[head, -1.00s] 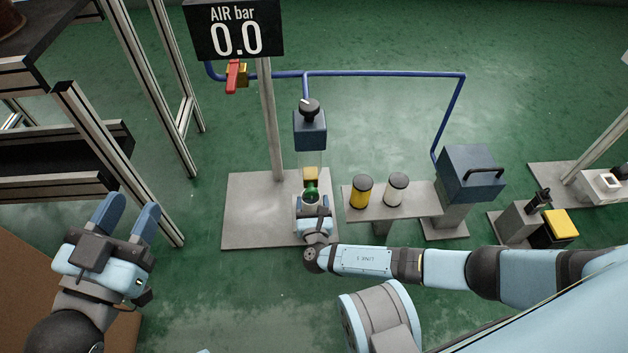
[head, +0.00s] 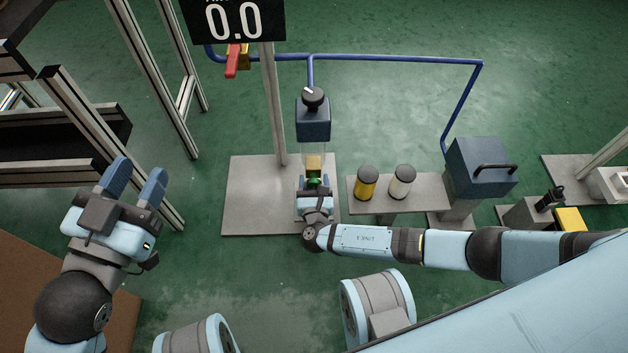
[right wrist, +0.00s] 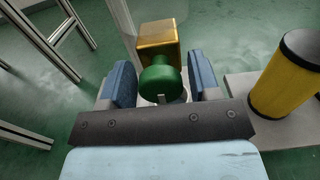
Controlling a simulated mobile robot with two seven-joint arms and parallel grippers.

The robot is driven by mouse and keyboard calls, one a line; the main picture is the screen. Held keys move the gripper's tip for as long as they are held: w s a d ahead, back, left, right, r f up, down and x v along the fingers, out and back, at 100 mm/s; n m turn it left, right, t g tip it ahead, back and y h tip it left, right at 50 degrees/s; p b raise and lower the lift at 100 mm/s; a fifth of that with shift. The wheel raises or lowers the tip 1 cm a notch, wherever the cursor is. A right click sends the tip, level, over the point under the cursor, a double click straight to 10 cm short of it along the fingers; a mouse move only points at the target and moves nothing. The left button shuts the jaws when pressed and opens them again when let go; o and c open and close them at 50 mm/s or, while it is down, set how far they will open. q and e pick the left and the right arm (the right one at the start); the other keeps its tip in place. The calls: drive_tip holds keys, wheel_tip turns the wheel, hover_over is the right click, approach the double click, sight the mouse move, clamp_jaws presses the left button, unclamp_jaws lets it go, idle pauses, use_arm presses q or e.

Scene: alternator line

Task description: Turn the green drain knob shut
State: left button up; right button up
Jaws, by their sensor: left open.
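The green drain knob (right wrist: 160,82) sits below a brass block (right wrist: 158,42) in the right wrist view, with a pale mark at its lower edge. In the head view, the knob (head: 314,181) shows as a small green patch under the blue filter unit (head: 313,120). My right gripper (head: 315,188) is at the knob, its blue fingers on either side of it. A narrow gap shows at the right finger; contact at the left finger is unclear. The fingers look open. My left gripper (head: 134,180) is open and empty at the left, far from the knob.
A yellow cylinder (head: 366,184) and a white cylinder (head: 402,182) stand on a grey shelf (head: 428,195) just right of my right gripper. A post (head: 273,110) carries the display reading 0.0 (head: 234,20). A red valve handle (head: 232,60) and blue pipe (head: 400,59) are behind.

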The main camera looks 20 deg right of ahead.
drive_tip(key=c, duration=0.6)
drive_tip(key=shift+r+p, duration=0.2)
drive_tip(key=shift+p, duration=0.25)
drive_tip(key=shift+r+n+p, duration=0.1)
drive_tip(key=shift+n+p, duration=0.9)
drive_tip(key=shift+p, duration=0.05)
drive_tip(key=shift+a+n, duration=0.1)
drive_tip(key=shift+n, duration=0.2)
drive_tip(key=shift+f, duration=0.3)
use_arm(q)
drive_tip(key=shift+s+d+f+n+g+y, duration=0.15)
drive_tip(key=shift+s+d+n+g+y, duration=0.15)
drive_tip(key=shift+n, duration=0.3)
drive_tip(key=shift+s+d+f+n+g+y, duration=0.1)
drive_tip(key=shift+s+d+f+n+g, duration=0.1)
drive_tip(key=shift+s+n+g, duration=0.3)
drive_tip(key=shift+w+r, duration=0.1)
drive_tip(key=shift+w, duration=0.05)
use_arm(e)
drive_tip(key=o, duration=0.9)
drive_tip(key=shift+c, duration=0.2)
